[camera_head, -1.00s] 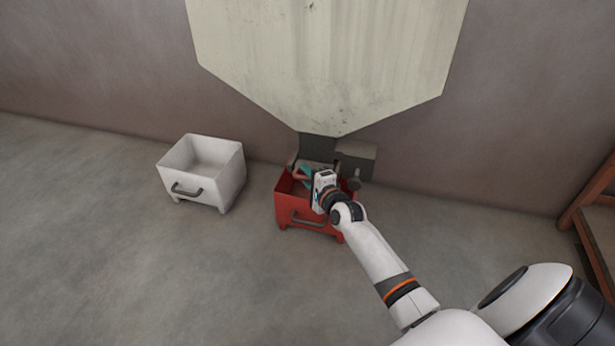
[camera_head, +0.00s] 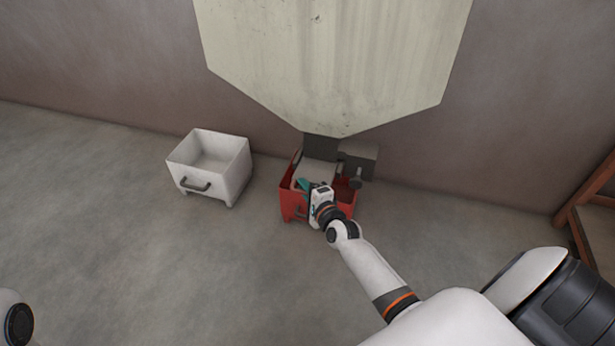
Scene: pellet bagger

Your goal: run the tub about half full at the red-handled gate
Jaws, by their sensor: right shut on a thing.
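A red tub (camera_head: 288,207) stands on the floor under the spout (camera_head: 320,146) of a big pale hopper (camera_head: 335,65). My right gripper (camera_head: 304,186) is over the tub, shut on what appears to be the gate's handle, which its fingers mostly hide. A pale flat gate plate (camera_head: 319,172) shows between the spout and the gripper, sticking out toward me over the tub. The gripper and plate cover much of the tub's inside, so I cannot tell its fill level. My left gripper is out of view.
A white tub (camera_head: 232,180) with a grey handle stands on the floor to the left, and looks empty. A grey box (camera_head: 358,160) sits right of the spout. A brown wooden frame (camera_head: 585,215) stands at the far right. The floor in front is clear.

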